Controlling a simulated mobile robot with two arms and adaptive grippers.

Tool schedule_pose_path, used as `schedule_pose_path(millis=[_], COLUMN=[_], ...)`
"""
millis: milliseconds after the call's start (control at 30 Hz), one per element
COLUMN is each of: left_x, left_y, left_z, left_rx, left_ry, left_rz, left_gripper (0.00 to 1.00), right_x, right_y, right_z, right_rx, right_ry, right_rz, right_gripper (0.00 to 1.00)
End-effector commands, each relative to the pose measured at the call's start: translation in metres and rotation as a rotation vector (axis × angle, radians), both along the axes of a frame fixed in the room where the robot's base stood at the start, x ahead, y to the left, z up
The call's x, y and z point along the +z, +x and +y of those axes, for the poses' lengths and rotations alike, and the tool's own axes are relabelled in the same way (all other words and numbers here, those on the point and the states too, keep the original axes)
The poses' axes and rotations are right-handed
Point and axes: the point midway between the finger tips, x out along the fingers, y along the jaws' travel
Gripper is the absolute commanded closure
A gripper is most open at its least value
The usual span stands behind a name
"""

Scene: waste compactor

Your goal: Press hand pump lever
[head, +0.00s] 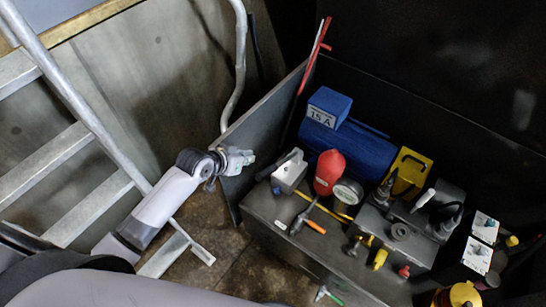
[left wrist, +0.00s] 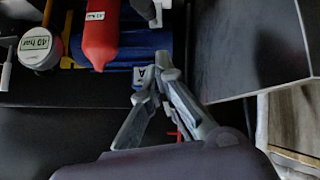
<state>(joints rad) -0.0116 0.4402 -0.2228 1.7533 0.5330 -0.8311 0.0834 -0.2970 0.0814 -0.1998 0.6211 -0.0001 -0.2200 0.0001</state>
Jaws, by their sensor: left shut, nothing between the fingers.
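In the head view, a grey block with a dark lever-like handle (head: 276,167) stands at the left end of the dark bench, beside a red cylinder (head: 329,170). I take this handle for the hand pump lever. My left gripper (head: 245,158) is shut and empty, to the left of the handle and a little apart from it, near the dark side panel. In the left wrist view the closed fingertips (left wrist: 160,65) lie just right of the red cylinder (left wrist: 100,32). The lever cannot be made out clearly there. My right gripper is not in view.
A round gauge (head: 348,191) and an orange-handled hammer (head: 310,215) are close by on the bench (head: 268,212). A blue tank (head: 350,145) lies behind. The dark side panel (head: 262,128) rises beside my gripper. A metal ladder (head: 62,152) stands at the left.

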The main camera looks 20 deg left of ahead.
Motion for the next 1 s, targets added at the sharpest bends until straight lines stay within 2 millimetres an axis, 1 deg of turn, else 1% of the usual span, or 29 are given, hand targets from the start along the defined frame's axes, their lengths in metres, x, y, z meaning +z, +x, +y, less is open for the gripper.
schedule_pose_path(millis=[33, 133, 233, 533, 667, 1000], left_x=[0.010, 0.021, 0.023, 0.021, 0.013, -0.030], left_y=[0.002, 0.003, 0.003, 0.005, 0.014, 0.057], left_z=[-0.003, -0.007, -0.008, -0.008, -0.012, -0.032], left_rx=[-0.012, -0.023, -0.025, -0.024, -0.022, -0.022], left_ry=[-0.003, -0.011, -0.013, -0.013, -0.015, -0.015], left_rz=[-0.011, -0.019, -0.022, -0.022, -0.021, -0.020], left_gripper=[1.00, 1.00, 1.00, 1.00, 1.00, 1.00], right_x=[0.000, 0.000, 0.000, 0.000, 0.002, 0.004], right_y=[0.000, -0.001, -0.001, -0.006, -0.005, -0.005], right_z=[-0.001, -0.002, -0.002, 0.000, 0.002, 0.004], right_rx=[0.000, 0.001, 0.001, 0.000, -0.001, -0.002], right_ry=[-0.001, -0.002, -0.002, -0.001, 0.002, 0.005], right_rz=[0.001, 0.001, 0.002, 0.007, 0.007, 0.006], right_gripper=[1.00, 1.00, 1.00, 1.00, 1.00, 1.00])
